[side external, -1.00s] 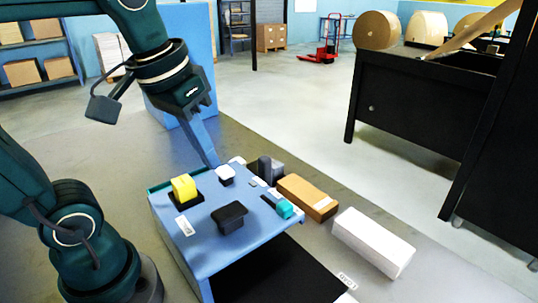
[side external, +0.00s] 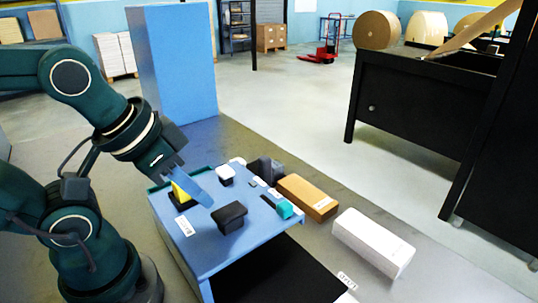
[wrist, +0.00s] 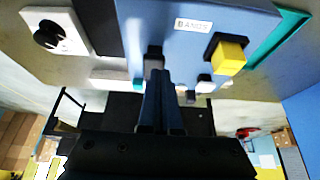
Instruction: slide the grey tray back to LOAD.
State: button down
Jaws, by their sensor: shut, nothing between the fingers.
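My gripper (side external: 207,203) is shut and empty. In the side view its blue fingers slant down over the blue console (side external: 225,262), partly covering the yellow block (side external: 180,184) and ending close to the black knob (side external: 229,214). I cannot tell if the tips touch anything. The wrist view shows the shut fingers (wrist: 159,75) in front of the console (wrist: 150,18). No clear grey tray shows; a dark grey block (side external: 266,170) stands behind the console, and I cannot tell if it is part of the tray. A small label (side external: 347,281) lies low on the right, unreadable.
On the console are a white button (side external: 225,173) and a teal piece (side external: 284,209). A brown box (side external: 307,197) and a white box (side external: 373,242) lie to its right. A black surface (side external: 280,272) lies in front. A tall blue block (side external: 173,65) stands behind.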

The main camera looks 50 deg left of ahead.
dwell(0.3)
jog(key=c, duration=0.9)
grip_release()
jog(key=shift+w+r, duration=0.1)
jog(key=o, duration=0.3)
jog(key=shift+w+a+r, duration=0.1)
jog(key=shift+w+r, duration=0.1)
jog(key=shift+w, duration=0.15)
jog(key=w+a+r+g, duration=0.2)
jog(key=w, duration=0.5)
jog(key=g, duration=0.2)
send_over(265, 173)
jog(key=w, duration=0.1)
notch_tip(265, 173, down, 5)
jog(key=shift+a+f, duration=0.15)
jog(key=shift+f, duration=0.05)
jog(key=f, duration=0.1)
jog(key=a+f+g, duration=0.1)
jog(key=f, duration=0.1)
jog(key=shift+g, duration=0.3)
jog(key=shift+f, duration=2.75)
